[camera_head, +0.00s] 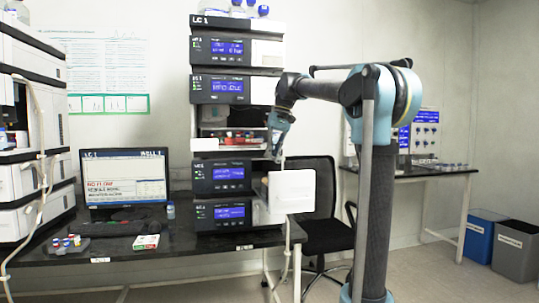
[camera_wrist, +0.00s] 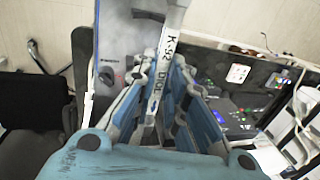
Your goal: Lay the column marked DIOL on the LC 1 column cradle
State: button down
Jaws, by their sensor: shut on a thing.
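My gripper (camera_wrist: 158,105) is shut on a slim metallic column (camera_wrist: 174,38) with a white label reading "K-92" and "DIOL". The column runs lengthwise between the fingers in the wrist view. In the head view my gripper (camera_head: 275,150) points down at the right side of the LC 1 stack (camera_head: 222,20), in front of an open bay (camera_head: 228,133). A white door (camera_head: 291,197) stands open at the lower right of the stack. I cannot make out the cradle clearly.
A monitor (camera_head: 124,178), a small bottle (camera_head: 170,210), a vial rack (camera_head: 68,247) and a white-green box (camera_head: 146,242) are on the dark bench (camera_head: 190,254). A black chair (camera_head: 325,205) stands behind the door. Another instrument stack (camera_head: 30,130) is at left.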

jog(key=shift+w+f, duration=0.1)
jog(key=shift+w, duration=0.2)
jog(key=shift+x, duration=1.35)
jog(key=shift+d+f, duration=0.15)
jog(key=shift+f, duration=3.8)
jog(key=shift+f, duration=0.55)
jog(key=c, duration=1.5)
grip_release()
jog(key=shift+c, duration=0.2)
